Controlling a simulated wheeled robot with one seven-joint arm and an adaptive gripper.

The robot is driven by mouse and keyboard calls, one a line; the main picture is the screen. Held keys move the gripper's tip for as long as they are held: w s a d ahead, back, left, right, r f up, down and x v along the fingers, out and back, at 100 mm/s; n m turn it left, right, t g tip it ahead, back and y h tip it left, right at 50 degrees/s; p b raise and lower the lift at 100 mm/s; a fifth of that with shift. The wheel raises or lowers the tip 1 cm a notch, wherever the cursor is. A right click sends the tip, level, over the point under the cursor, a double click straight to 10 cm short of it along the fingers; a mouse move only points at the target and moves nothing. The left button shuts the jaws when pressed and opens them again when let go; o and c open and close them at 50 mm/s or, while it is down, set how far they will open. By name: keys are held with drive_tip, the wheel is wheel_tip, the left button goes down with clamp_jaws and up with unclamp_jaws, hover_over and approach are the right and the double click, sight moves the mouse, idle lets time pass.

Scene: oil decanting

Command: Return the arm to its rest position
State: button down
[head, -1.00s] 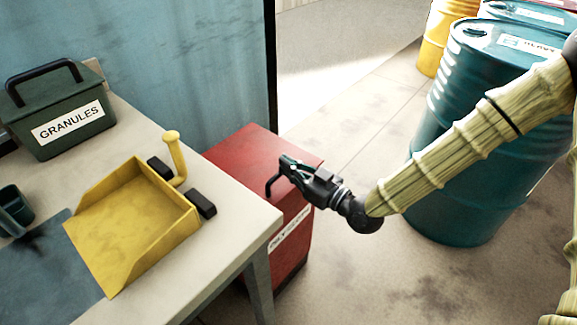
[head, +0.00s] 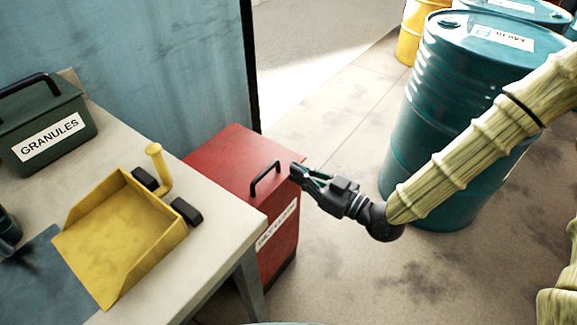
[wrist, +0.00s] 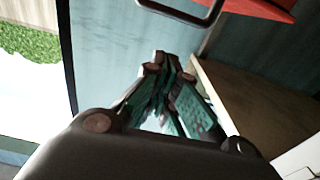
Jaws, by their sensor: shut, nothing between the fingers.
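My gripper (head: 300,172) is shut and empty in the head view. It hangs in the air just right of the black handle on the red bin's lid. My arm, in a pale yellow ribbed sleeve, reaches in from the right edge. In the wrist view my gripper's fingertips (wrist: 166,62) are closed together with nothing between them. The red bin (head: 228,155) stands on the floor beside the table with its lid closed. Its black handle (head: 265,178) also shows at the top of the wrist view (wrist: 205,18).
The table (head: 230,228) at left holds a yellow dustpan-like scoop (head: 125,240) and a green GRANULES box (head: 45,125). A teal drum (head: 440,110) stands close behind my arm, with more drums beyond. The floor (head: 345,110) between bin and drum is clear.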

drive_tip(key=s+d+f+m+g+h, duration=0.25)
drive_tip(key=s+f+h, duration=0.2)
drive_tip(key=f, duration=0.75)
drive_tip(key=s+d+f+m+g+h, duration=0.2)
drive_tip(key=s+d+f+m+h, duration=0.3)
drive_tip(key=f, duration=0.7)
drive_tip(key=s+d+f+m+g+h, duration=0.1)
drive_tip(key=s+d+f+g+h, duration=0.15)
drive_tip(key=s+d+f, duration=0.45)
drive_tip(key=s+d+f+m+g+h, duration=0.1)
drive_tip(key=s+d+f+m+g, duration=0.15)
drive_tip(key=s, duration=0.35)
drive_tip(key=s+d+f+m+g+h, duration=0.1)
drive_tip(key=s+d+f+h, duration=0.1)
drive_tip(key=s+d, duration=0.3)
wheel_tip(320, 180, up, 19)
drive_tip(key=s+a+p, duration=0.1)
drive_tip(key=p, duration=1.8)
drive_tip(key=shift+s, duration=0.15)
drive_tip(key=shift+a, duration=0.1)
